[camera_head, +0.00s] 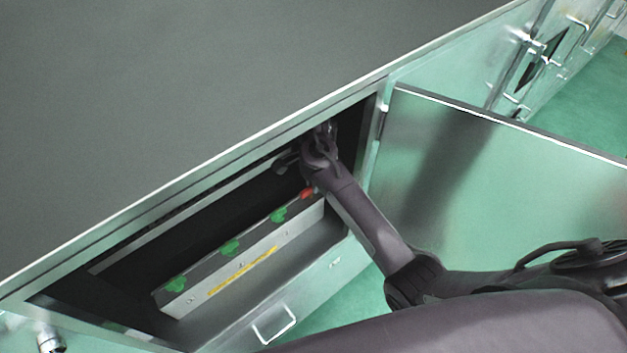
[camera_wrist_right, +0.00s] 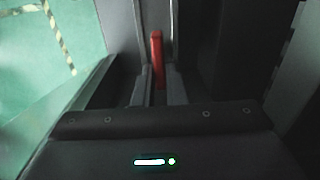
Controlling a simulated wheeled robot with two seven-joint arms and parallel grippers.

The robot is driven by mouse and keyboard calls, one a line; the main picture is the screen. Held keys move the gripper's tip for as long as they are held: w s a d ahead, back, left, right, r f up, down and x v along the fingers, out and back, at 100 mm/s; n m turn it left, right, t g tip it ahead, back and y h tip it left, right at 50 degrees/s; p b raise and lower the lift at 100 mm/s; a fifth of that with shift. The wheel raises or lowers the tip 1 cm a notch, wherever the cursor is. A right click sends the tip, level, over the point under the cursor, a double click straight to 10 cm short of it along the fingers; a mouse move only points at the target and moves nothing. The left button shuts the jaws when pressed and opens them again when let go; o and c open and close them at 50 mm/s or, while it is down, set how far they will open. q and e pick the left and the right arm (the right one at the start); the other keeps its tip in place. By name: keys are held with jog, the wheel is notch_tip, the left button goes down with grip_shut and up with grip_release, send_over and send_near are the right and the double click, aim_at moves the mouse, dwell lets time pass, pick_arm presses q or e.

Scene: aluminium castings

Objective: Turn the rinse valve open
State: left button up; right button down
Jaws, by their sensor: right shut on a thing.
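The red valve handle (camera_head: 307,194) is at the right end of a row of valves inside the open cabinet. My right gripper (camera_head: 318,180) reaches into the cabinet and covers most of that handle in the head view. In the right wrist view the red handle (camera_wrist_right: 157,60) stands between the two fingers of my right gripper (camera_wrist_right: 157,90), which is shut on it. The valve body and the handle's exact angle are hidden. My left gripper is not in view.
Several green valve handles (camera_head: 230,247) sit along the grey manifold box (camera_head: 245,262), which has a yellow label. The cabinet door (camera_head: 480,170) stands open at the right. A grey worktop (camera_head: 180,90) overhangs the opening. A drawer handle (camera_head: 274,324) is below.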

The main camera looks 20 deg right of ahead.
jog(key=shift+r, duration=0.1)
jog(key=c, duration=1.5)
grip_release()
notch_tip(320, 180, up, 7)
jog(key=shift+f+b, duration=0.15)
jog(key=shift+b, duration=0.75)
jog(key=shift+r, duration=0.55)
jog(key=shift+f, duration=0.1)
